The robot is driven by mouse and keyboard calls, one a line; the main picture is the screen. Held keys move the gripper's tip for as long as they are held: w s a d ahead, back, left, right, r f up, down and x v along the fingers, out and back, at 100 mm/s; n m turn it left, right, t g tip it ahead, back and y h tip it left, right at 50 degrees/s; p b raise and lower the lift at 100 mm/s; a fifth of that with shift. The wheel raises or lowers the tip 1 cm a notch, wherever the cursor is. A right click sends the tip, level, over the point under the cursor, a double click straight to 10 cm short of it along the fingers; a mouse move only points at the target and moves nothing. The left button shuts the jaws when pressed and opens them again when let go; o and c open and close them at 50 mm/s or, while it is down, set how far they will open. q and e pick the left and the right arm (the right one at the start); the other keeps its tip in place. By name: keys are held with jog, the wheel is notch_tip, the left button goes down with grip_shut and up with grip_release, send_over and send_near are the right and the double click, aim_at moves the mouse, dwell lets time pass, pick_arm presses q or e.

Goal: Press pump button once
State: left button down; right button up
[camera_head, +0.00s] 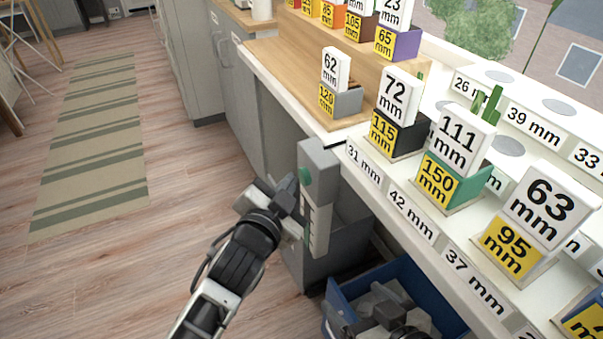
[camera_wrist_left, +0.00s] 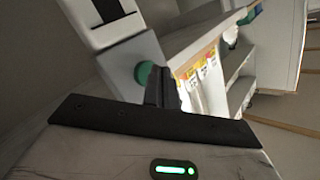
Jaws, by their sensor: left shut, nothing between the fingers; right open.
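The pump button is a round green button (camera_head: 306,177) on the side of an upright grey box (camera_head: 317,158) fixed at the counter's front edge. My left gripper (camera_head: 289,187) is shut and empty, with its fingertips close to the button. In the left wrist view the green button (camera_wrist_left: 145,73) sits right beside the shut black fingers (camera_wrist_left: 165,86). I cannot tell whether they touch.
The white counter (camera_head: 410,213) holds several labelled blocks, such as the 111 mm one (camera_head: 459,139). A blue crate (camera_head: 440,304) with grey blocks stands below. A grey bin (camera_head: 345,245) is behind the box.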

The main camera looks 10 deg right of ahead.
pick_arm(q)
jog(key=shift+s+a, duration=0.1)
jog(key=shift+a, duration=0.35)
jog(key=a+p, duration=0.1)
jog(key=s+a+p, duration=0.1)
jog(key=a, duration=0.1)
jog(key=a+p, duration=0.1)
jog(key=shift+s+a, duration=0.3)
jog(key=shift+a, duration=0.1)
dwell(0.6)
